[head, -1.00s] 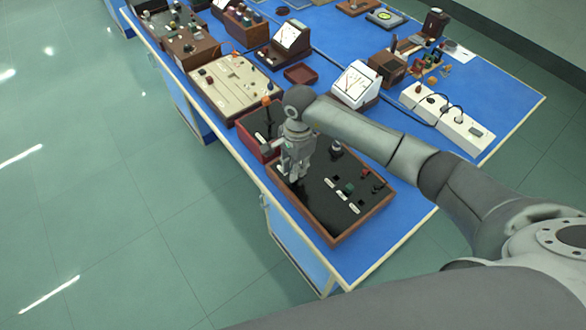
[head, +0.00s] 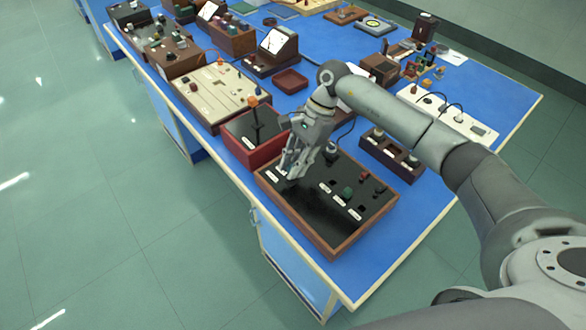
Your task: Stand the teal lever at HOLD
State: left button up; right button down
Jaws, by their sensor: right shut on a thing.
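My right gripper (head: 290,168) is over the back left part of a black-topped panel (head: 325,250) with a brown wooden frame. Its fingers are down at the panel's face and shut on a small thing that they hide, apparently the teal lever. I cannot make out the lever's tilt or the HOLD mark. White labels, a dark green knob (head: 347,193) and a small red knob (head: 364,177) show on the panel's right part. My left gripper is not in view.
A red box with an orange-tipped lever (head: 252,102) stands just behind the panel. A cream panel (head: 215,95) stands farther back. A dark rack (head: 392,158) is right of the panel, near my forearm. The blue bench's front right corner is clear.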

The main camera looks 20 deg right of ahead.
jog(key=shift+f, duration=0.1)
jog(key=c, duration=1.3)
grip_release()
jog(key=v, duration=1.2)
jog(key=shift+d, duration=0.1)
jog(key=shift+s, duration=0.1)
